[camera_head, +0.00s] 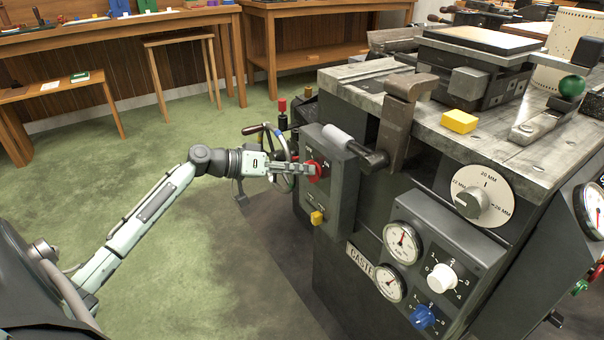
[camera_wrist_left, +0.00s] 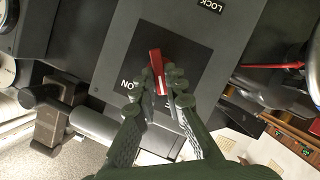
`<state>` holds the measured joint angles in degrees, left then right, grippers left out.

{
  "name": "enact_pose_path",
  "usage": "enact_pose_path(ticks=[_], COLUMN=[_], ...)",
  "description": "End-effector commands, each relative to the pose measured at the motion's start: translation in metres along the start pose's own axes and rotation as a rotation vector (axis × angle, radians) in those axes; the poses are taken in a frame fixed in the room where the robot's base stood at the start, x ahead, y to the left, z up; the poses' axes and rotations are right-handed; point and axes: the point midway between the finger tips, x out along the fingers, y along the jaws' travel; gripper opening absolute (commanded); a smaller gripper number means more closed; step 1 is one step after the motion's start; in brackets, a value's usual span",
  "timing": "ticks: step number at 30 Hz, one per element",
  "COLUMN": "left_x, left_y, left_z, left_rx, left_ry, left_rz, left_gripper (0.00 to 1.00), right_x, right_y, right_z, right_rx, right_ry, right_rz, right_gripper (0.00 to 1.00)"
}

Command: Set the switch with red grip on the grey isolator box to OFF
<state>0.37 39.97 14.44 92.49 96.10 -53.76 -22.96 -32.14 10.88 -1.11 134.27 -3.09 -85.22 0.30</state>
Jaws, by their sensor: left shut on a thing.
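The grey isolator box (camera_head: 345,192) is on the near left face of the caster, and its panel (camera_wrist_left: 110,50) fills the middle of the left wrist view. The switch's red grip (camera_head: 318,171) stands out from the box front. In the left wrist view the red grip (camera_wrist_left: 155,60) lies over a black plate (camera_wrist_left: 195,75), with "ON" beside it and "LOCK" further up. I cannot read an OFF mark. My left gripper (camera_head: 303,169) is shut on the red grip; its fingertips (camera_wrist_left: 160,84) lie on both sides of it and hide part of it.
A handwheel (camera_head: 278,155) is close behind my left gripper. The green floor at left is clear.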

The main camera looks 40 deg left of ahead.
Motion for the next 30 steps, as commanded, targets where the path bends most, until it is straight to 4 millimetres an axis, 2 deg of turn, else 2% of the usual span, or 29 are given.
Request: enact_pose_path(ticks=[12, 28, 29, 30], left_x=[0.0, 0.0, 0.0, 0.0], left_y=[-0.002, -0.003, -0.003, -0.003], left_z=[0.001, 0.0, 0.001, 0.0], left_rx=[-0.164, -0.185, -0.185, -0.184], left_ry=[0.0, 0.0, 0.0, 0.0], left_rz=[0.068, 0.076, 0.075, 0.075], left_gripper=[0.0, 0.0, 0.13, 0.18], right_x=[-0.015, -0.017, -0.017, -0.017], right_y=[0.003, 0.003, 0.003, 0.003], right_z=[0.001, 0.002, 0.002, 0.002], right_rx=[0.001, 0.002, 0.002, 0.002], right_ry=[0.007, 0.004, 0.004, 0.004], right_rz=[0.009, 0.01, 0.01, 0.01], right_gripper=[0.0, 0.0, 0.0, 0.0])
